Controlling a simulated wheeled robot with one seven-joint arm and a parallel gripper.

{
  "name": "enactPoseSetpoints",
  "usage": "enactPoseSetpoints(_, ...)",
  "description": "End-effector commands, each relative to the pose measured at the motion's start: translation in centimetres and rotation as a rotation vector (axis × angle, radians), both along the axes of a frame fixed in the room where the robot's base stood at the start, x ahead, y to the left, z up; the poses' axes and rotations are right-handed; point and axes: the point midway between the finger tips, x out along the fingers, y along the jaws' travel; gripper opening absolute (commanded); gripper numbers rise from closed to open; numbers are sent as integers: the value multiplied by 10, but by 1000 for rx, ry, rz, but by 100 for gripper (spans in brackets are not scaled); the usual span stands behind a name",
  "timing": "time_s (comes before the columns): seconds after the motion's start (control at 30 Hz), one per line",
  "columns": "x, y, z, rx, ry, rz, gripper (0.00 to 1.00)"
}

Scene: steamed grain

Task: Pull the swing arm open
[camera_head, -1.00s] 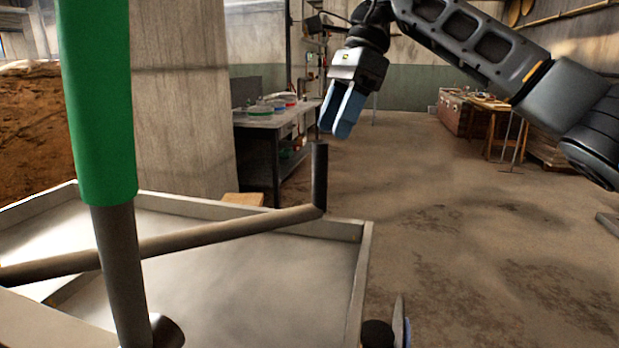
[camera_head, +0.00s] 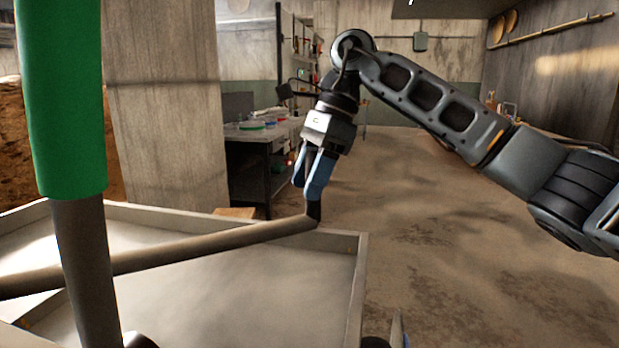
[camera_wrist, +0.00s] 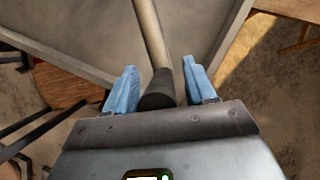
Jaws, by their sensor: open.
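The swing arm (camera_head: 215,243) is a brown-grey bar running from the left across a metal tray to the tray's far right corner. A dark upright handle (camera_head: 314,210) stands at its right end. My gripper (camera_head: 308,188) points down over this handle, with its blue fingers at the handle's upper part, which they partly hide. In the wrist view, the dark handle (camera_wrist: 160,88) stands between the two spread fingers, with a gap visible on each side. The bar (camera_wrist: 148,30) leads away from it toward the top. My gripper is open.
The pale metal tray (camera_head: 357,290) lies under the bar, its raised rim near the handle. A thick green-sleeved post (camera_head: 62,110) rises at the front left. A concrete pillar (camera_head: 165,110) and a dark workbench (camera_head: 250,165) stand behind. The floor to the right is clear.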

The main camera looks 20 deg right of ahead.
Motion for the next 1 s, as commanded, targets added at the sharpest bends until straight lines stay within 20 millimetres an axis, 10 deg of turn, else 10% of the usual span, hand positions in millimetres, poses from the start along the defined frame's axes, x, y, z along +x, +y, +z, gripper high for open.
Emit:
enactPoseSetpoints(0.2, 0, 0, 0, 0, 0, 0, 55)
enactPoseSetpoints(0.77, 0, 0, 0, 0, 0, 0, 2)
enactPoseSetpoints(1.0, 0, 0, 0, 0, 1, 0, 0)
